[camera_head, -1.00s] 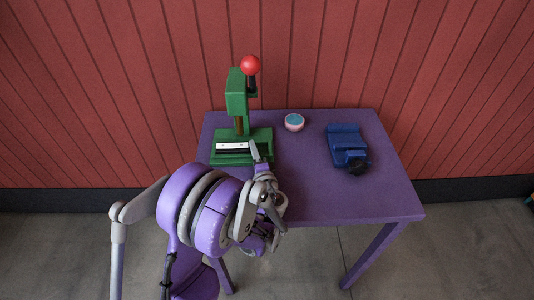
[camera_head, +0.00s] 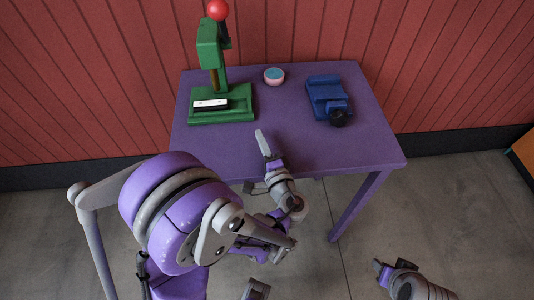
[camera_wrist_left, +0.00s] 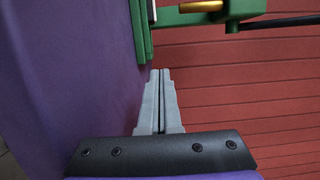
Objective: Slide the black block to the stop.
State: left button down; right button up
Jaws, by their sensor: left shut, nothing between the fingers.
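A green press (camera_head: 222,116) with a red ball handle (camera_head: 217,10) stands at the table's back left. On its base lies a white strip (camera_head: 210,103) with a thin dark piece along its front side, which looks like the black block; its ends are hard to make out. My left gripper (camera_head: 262,138) is shut and empty over the table, in front and to the right of the press base, apart from it. In the left wrist view its fingers (camera_wrist_left: 160,74) are together, close to the green base edge. Part of my right gripper (camera_head: 382,268) shows low at right; its fingers are unclear.
A blue vise-like device (camera_head: 326,92) with a black knob (camera_head: 338,118) sits at the table's right. A small pink cup with blue contents (camera_head: 274,76) stands between it and the press. The front right of the purple table (camera_head: 340,150) is clear. A red wall rises behind.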

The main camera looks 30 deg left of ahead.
pick_arm(q)
jog(key=v, duration=0.5)
jog(key=shift+a, duration=0.1)
jog(key=c, duration=1.6)
grip_release()
